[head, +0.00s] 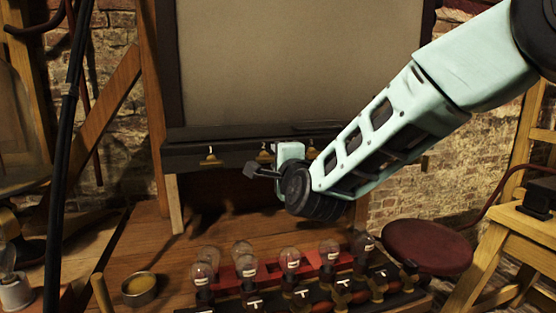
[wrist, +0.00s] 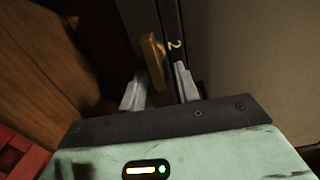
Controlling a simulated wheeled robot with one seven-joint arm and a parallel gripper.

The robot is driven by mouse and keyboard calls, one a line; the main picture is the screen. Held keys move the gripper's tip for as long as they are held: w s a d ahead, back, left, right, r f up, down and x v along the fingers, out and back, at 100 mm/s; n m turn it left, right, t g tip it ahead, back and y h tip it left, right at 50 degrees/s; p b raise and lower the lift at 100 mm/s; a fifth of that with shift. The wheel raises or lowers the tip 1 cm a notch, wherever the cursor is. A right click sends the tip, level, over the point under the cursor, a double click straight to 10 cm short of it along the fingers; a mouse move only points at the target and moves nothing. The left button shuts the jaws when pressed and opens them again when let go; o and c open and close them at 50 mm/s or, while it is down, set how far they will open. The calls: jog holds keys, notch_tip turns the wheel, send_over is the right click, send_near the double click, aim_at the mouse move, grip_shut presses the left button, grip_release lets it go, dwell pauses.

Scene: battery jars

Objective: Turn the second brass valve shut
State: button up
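The second brass valve (wrist: 153,62) is a flat brass handle beside a pale "2" mark in the wrist view. In the head view its brass top (head: 264,154) shows on the dark rail, just above my gripper (head: 252,171). In the wrist view my gripper (wrist: 160,88) has its two grey fingers apart with nothing held between them. The valve handle stands just past the fingertips, roughly in line with the gap. Whether a finger touches it I cannot tell. Another brass valve (head: 211,157) is to the left, and a third (head: 312,152) is partly hidden by my arm.
The dark rail (head: 188,155) runs under a large beige panel (head: 300,60). Several glass bulb jars (head: 290,260) stand on the wooden bench below. A brass-coloured dish (head: 139,289) sits at lower left, and a round dark red stool (head: 427,247) stands at right.

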jog(key=b+v, duration=0.2)
jog(key=v, duration=1.5)
jog(key=shift+s+b, duration=0.25)
jog(key=shift+b, duration=0.1)
jog(key=shift+r, duration=0.1)
jog(key=s+a+f+n+g+y+p, duration=0.1)
jog(key=s+f+n+g+p, duration=0.55)
jog(key=s+n+g, duration=0.6)
jog(key=s+d+f+n+g+h+p, duration=0.1)
jog(key=s+d+n+g+h+p, duration=0.2)
jog(key=s+d+n, duration=0.7)
jog(key=shift+s+f+g+h+p, duration=0.4)
jog(key=shift+g+h, duration=0.55)
jog(key=shift+h, duration=0.25)
jog(key=shift+d, duration=0.1)
